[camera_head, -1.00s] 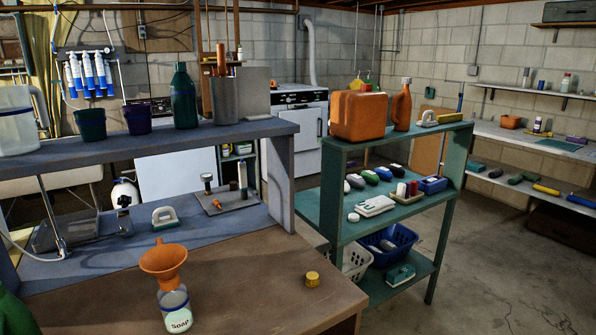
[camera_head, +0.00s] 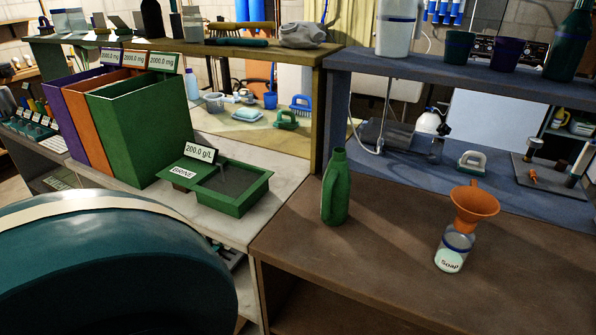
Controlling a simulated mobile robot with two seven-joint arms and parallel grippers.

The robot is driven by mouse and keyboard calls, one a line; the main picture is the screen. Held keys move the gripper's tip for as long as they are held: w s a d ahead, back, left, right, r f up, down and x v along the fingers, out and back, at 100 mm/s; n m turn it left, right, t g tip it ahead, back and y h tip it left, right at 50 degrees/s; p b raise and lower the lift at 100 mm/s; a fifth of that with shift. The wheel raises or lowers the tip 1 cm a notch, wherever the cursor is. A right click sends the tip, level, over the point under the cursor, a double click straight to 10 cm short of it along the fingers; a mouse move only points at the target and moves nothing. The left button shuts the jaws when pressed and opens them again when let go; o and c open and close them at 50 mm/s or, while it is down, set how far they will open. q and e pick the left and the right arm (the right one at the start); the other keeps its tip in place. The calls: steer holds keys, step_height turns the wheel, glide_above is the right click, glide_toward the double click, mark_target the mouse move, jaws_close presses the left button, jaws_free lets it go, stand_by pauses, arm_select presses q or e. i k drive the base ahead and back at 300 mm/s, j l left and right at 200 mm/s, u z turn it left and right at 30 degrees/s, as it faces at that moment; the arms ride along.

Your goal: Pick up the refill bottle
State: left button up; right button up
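A green bottle (camera_head: 336,188), probably the refill bottle, stands upright on the brown bench (camera_head: 365,262) near its left end. I see no label on it, and its top looks uncapped. To its right stands a clear bottle marked "Soap" (camera_head: 452,254), with an orange funnel (camera_head: 470,207) set in its neck. Neither of my grippers is in view.
A large teal rounded drum (camera_head: 110,270) with a cream band fills the lower left. A green brine tray (camera_head: 232,190) and tall green bin (camera_head: 148,130) stand left of the bench. Bare bench surface lies around the green bottle.

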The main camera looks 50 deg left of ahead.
mark_target(336, 181)
steer(key=u, duration=1.3)
